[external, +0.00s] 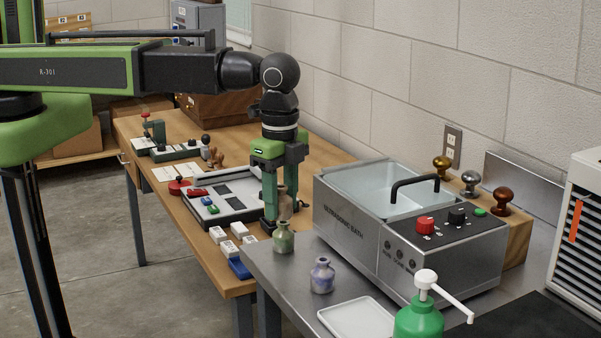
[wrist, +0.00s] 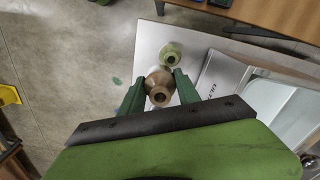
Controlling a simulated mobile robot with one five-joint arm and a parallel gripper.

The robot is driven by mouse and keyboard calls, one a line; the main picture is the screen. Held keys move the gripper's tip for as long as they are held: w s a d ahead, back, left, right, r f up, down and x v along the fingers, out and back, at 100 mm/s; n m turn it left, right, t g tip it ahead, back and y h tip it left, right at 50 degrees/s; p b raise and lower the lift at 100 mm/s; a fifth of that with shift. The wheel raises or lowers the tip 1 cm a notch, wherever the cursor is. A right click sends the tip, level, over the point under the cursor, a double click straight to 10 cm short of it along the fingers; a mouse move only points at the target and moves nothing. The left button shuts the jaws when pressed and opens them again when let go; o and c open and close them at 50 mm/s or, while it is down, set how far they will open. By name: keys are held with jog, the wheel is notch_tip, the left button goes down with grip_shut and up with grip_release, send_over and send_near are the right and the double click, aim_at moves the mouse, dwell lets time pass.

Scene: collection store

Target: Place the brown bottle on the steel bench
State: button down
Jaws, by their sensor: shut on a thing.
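The brown bottle (external: 286,205) is upright between the fingers of my gripper (external: 277,214), partly hidden by them. In the wrist view the brown bottle (wrist: 159,88) shows its round mouth, with a green finger closed on each side. My gripper points down at the left end of the steel bench (external: 285,292). In the wrist view the bottle appears over the bench (wrist: 150,42), near its edge; I cannot tell whether its base touches. A green bottle (external: 283,237) stands on the bench close to my gripper.
A purple-blue bottle (external: 322,275), a white tray (external: 356,320) and a green pump bottle (external: 419,318) stand on the bench nearer the camera. The ultrasonic bath (external: 345,222) stands just right of my gripper. A wooden table (external: 220,150) with tools and small boxes adjoins the bench.

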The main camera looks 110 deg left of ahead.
jog(key=s+d+r+m+p, duration=0.1)
jog(key=d+r+m+p, duration=0.15)
jog(key=d, duration=1.05)
jog(key=b, duration=0.8)
send_over(302, 268)
notch_tip(302, 268, down, 7)
jog(key=shift+a+f, duration=0.1)
notch_tip(302, 268, down, 4)
jog(key=b, duration=0.4)
jog(key=shift+f, duration=0.15)
jog(key=shift+r, duration=0.25)
jog(key=shift+f, duration=0.25)
jog(key=c, duration=0.9)
grip_release()
jog(key=shift+r, duration=0.1)
